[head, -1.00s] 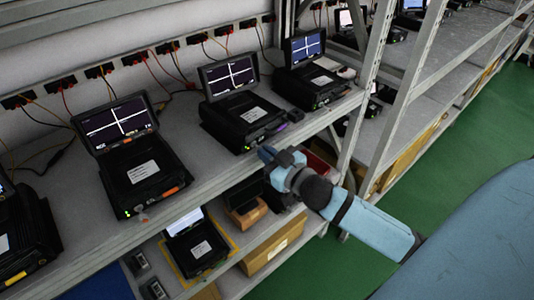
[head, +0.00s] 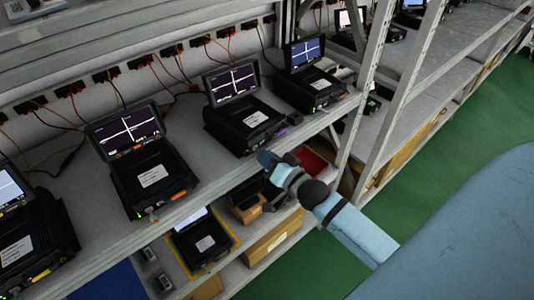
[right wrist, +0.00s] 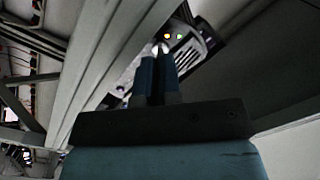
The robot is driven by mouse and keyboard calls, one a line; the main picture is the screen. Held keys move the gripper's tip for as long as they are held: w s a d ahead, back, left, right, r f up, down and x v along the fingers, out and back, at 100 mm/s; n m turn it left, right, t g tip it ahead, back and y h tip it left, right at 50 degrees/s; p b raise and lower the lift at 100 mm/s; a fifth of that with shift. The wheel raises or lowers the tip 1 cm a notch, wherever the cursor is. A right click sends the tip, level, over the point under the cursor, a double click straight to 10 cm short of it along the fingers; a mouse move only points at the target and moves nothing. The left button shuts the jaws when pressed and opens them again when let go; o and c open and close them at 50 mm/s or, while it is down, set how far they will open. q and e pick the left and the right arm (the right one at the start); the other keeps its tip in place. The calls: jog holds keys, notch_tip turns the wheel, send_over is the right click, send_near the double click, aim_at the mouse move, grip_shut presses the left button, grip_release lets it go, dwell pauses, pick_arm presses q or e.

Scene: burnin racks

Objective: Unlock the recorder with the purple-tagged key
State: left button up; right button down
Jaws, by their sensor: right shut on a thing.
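The recorder with a purple patch (head: 282,131) at its front edge is a black case (head: 247,122) with its lid screen raised, on the upper shelf in the head view. My right gripper (head: 266,158) is in front of and below it, near the shelf edge, and looks apart from it. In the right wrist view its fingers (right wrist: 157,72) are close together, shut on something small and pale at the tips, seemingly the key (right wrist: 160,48). Its purple tag cannot be made out. A grey panel with small lit lamps (right wrist: 183,42) shows beyond the tips. My left gripper is out of view.
Similar recorders stand left (head: 150,175) and right (head: 312,85) on the upper shelf. A rack post (head: 368,75) rises to the right. A red bin (head: 313,162) and cardboard box (head: 270,242) are on the lower shelf. Green floor lies clear at right.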

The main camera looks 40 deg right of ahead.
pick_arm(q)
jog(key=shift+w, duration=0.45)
pick_arm(e)
jog(key=shift+m, duration=0.5)
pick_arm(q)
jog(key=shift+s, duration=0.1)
pick_arm(e)
jog(key=shift+r, duration=0.1)
jog(key=c, duration=1.3)
grip_release()
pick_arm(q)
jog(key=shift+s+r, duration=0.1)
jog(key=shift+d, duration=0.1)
